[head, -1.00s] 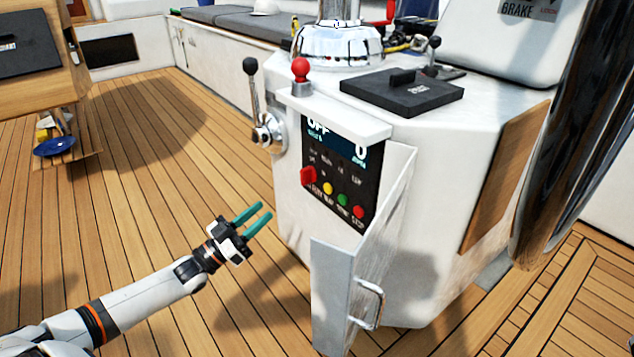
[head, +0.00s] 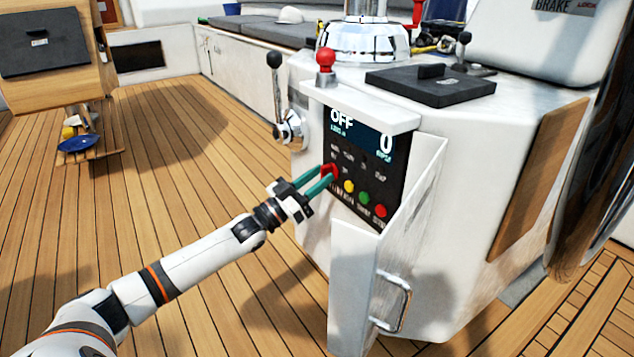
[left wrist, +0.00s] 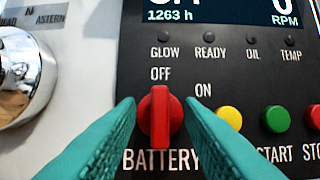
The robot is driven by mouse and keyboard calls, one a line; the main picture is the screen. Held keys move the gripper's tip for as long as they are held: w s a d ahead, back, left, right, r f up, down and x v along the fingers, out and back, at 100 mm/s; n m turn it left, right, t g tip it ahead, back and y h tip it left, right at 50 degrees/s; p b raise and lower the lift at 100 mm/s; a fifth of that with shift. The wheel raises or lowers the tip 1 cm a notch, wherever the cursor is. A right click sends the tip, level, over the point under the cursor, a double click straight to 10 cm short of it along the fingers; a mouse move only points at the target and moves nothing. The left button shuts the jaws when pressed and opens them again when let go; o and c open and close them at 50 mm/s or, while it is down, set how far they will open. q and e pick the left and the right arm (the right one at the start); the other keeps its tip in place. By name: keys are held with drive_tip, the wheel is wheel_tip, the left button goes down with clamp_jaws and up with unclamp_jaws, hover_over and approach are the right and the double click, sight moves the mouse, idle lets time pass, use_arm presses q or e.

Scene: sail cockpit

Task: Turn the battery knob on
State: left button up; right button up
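The red battery knob (left wrist: 160,115) is on the black engine panel (left wrist: 250,65), its grip upright and pointing to OFF in the left wrist view. ON is marked to its upper right. In the head view the knob (head: 329,170) is at the panel's lower left, partly covered by my fingers. My left gripper (head: 326,179) is open, with its green fingers (left wrist: 160,128) on either side of the knob. A gap shows between each finger and the knob's grip. The panel display reads OFF and 0. My right gripper is not in view.
Yellow (left wrist: 230,117), green (left wrist: 275,119) and red (left wrist: 313,118) buttons sit right of the knob. The open white panel door (head: 362,270) stands to the right. A chrome lever base (head: 289,128) is left of the panel. A white ledge (head: 355,115) overhangs it.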

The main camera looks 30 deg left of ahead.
use_arm(q)
clamp_jaws()
